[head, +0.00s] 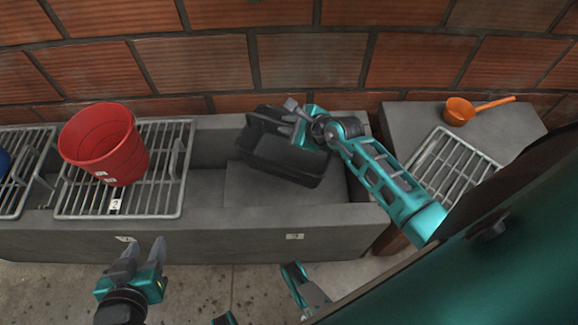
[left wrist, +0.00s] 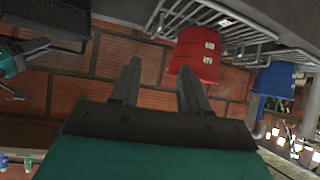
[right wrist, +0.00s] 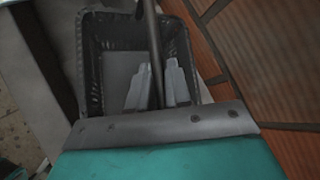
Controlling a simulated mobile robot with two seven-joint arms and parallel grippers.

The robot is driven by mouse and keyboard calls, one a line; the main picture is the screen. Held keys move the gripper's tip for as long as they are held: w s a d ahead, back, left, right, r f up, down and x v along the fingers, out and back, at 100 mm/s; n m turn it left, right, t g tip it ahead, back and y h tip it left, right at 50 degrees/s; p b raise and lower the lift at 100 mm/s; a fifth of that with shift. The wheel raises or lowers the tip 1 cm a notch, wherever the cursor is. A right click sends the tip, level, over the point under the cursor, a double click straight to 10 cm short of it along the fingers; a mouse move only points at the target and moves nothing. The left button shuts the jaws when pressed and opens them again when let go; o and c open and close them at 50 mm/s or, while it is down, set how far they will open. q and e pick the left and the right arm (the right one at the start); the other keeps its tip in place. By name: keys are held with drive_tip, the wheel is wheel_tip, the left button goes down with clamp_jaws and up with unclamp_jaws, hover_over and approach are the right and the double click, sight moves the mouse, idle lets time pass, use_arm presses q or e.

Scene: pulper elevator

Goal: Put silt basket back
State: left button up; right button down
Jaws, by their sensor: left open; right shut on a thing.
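The silt basket is a black open-topped box (head: 282,160), tilted a little, in or just above the open section of the grey concrete trough (head: 205,215). It also shows in the right wrist view (right wrist: 92,75), and its inside looks empty. My right gripper (head: 292,118) is shut on the basket's thin dark handle, which runs between the fingers (right wrist: 157,88) over the basket. I cannot tell whether the basket touches the trough floor. My left gripper (head: 146,250) is open and empty in front of the trough; its spread fingers show in the left wrist view (left wrist: 160,88).
A red bucket (head: 103,145) stands on a metal grate (head: 168,190) left of the basket. A blue bucket (left wrist: 277,80) is farther left. At the right, another grate (head: 455,165) and an orange scoop (head: 460,111) lie on a concrete ledge. A brick wall (head: 190,65) closes the back.

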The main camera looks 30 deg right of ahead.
drive_tip(key=b, duration=0.3)
hover_over(290, 160)
wheel_tip(290, 160, down, 6)
drive_tip(key=shift+w+a+f, duration=0.1)
drive_tip(key=shift+w+f, duration=0.05)
drive_tip(key=shift+f, duration=0.05)
wheel_tip(290, 160, down, 9)
drive_tip(key=b, duration=0.5)
drive_tip(key=shift+f, duration=0.1)
drive_tip(key=shift+w+f+b, duration=0.1)
drive_tip(key=shift+f+b, duration=0.2)
drive_tip(key=shift+f, duration=0.05)
wheel_tip(290, 160, down, 4)
drive_tip(key=b, duration=0.3)
drive_tip(key=c, duration=1.1)
unclamp_jaws()
drive_tip(key=shift+f, duration=0.1)
use_arm(q)
wheel_tip(290, 160, down, 8)
drive_tip(key=w+d, duration=0.1)
drive_tip(key=shift+w+d+h, duration=0.2)
drive_tip(key=shift+d+h, duration=0.1)
drive_tip(key=shift+h, duration=0.1)
use_arm(e)
drive_tip(key=shift+o, duration=0.2)
